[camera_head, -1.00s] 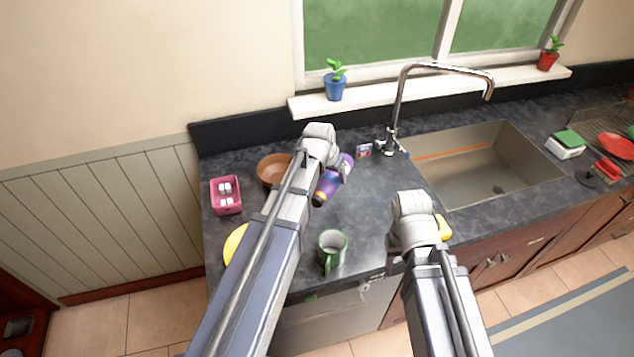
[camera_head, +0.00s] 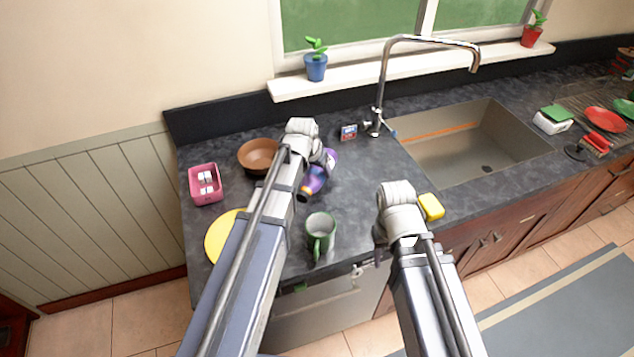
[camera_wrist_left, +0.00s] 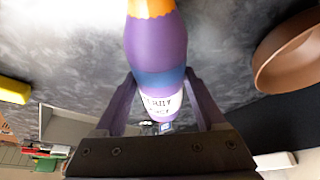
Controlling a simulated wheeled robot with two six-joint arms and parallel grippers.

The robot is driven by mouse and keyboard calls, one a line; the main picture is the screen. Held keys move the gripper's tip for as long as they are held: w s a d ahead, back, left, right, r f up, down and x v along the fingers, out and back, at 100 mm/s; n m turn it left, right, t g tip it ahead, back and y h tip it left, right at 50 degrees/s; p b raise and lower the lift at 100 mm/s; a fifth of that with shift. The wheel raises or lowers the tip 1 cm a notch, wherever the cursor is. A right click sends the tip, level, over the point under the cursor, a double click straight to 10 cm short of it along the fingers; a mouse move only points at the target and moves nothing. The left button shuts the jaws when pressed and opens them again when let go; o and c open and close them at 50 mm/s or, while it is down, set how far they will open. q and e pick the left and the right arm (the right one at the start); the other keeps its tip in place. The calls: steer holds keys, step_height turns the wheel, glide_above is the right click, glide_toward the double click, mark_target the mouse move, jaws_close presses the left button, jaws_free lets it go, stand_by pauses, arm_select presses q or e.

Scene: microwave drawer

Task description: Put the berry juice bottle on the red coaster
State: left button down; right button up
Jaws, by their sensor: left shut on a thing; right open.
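The berry juice bottle (camera_head: 314,182) is purple with a blue band, a pale label and an orange part near its neck. My left gripper (camera_head: 322,160) is shut on it over the counter. In the left wrist view the bottle (camera_wrist_left: 157,45) sits between the two fingers (camera_wrist_left: 158,88), its label low between them. In the head view it looks tilted, cap end towards me. I cannot tell whether it touches the counter. My right gripper (camera_head: 381,238) is open, mostly hidden by its wrist, near the counter's front edge. I cannot make out a red coaster.
A green mug (camera_head: 320,232) stands close to the bottle. A brown bowl (camera_head: 257,155), a pink box (camera_head: 205,183) and a yellow round thing (camera_head: 219,238) lie left. A small box (camera_head: 348,132), faucet (camera_head: 378,105), sink (camera_head: 470,150) and yellow sponge (camera_head: 431,206) are right.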

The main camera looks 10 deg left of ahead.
arm_select(q)
steer(key=shift+f+b, duration=1.8)
steer(key=shift+f, duration=0.2)
jaws_free()
steer(key=shift+r, duration=0.15)
steer(key=shift+p+v, duration=0.75)
steer(key=shift+v, duration=0.1)
steer(key=p+v, duration=0.9)
steer(key=v, duration=0.1)
steer(key=shift+r+p, duration=0.3)
